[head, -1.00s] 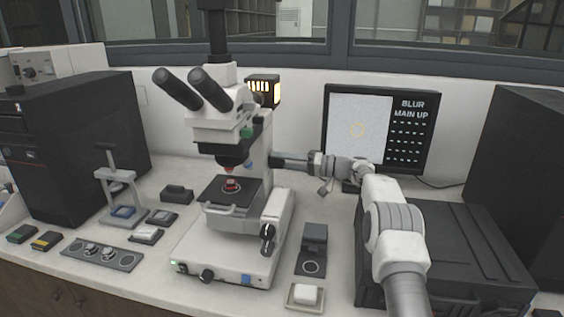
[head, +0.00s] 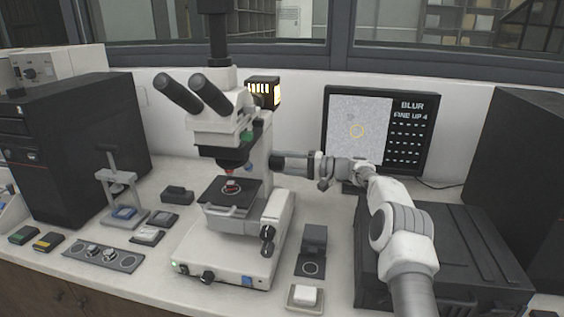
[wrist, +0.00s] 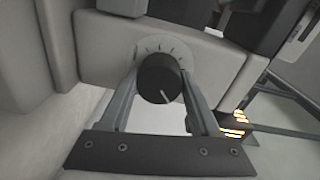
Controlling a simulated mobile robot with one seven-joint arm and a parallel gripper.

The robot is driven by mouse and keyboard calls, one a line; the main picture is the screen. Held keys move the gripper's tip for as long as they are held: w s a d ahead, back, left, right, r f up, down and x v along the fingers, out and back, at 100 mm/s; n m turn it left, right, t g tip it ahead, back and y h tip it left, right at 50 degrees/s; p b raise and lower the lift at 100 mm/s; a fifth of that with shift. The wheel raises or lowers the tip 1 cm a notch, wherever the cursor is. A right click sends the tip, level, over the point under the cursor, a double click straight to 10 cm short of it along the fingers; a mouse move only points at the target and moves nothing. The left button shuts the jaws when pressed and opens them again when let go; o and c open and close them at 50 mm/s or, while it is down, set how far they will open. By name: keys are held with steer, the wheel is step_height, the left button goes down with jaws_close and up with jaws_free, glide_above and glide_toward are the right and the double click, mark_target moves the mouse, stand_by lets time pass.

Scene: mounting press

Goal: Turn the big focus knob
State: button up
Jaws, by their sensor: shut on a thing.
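In the wrist view, the big focus knob (wrist: 155,80) is a round black knob with a white pointer line toward its lower right. A pale dial with dark marks shows behind its upper edge. My gripper (wrist: 160,68) has one finger on each side of the knob and is shut on it. In the head view, my gripper (head: 283,162) reaches in from the right to the side of the white microscope's column (head: 258,150); the knob itself is hidden there. The monitor (head: 360,122) reads "BLUR" and "FINE UP 4" beside a grey, blurred picture with a yellow ring.
Two smaller dark knobs (head: 267,240) sit on the microscope's front right side. A small sample (head: 231,186) is on the stage. A black stand (head: 313,238) and a white dish (head: 305,297) stand right of the base. A large black box (head: 450,245) lies below my arm.

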steer(key=shift+m, duration=0.3)
steer(key=o, duration=1.4)
steer(key=shift+c, duration=0.2)
steer(key=shift+d, duration=0.1)
steer(key=v, duration=1.7)
steer(key=shift+s+d, duration=0.1)
steer(key=shift+s, duration=0.05)
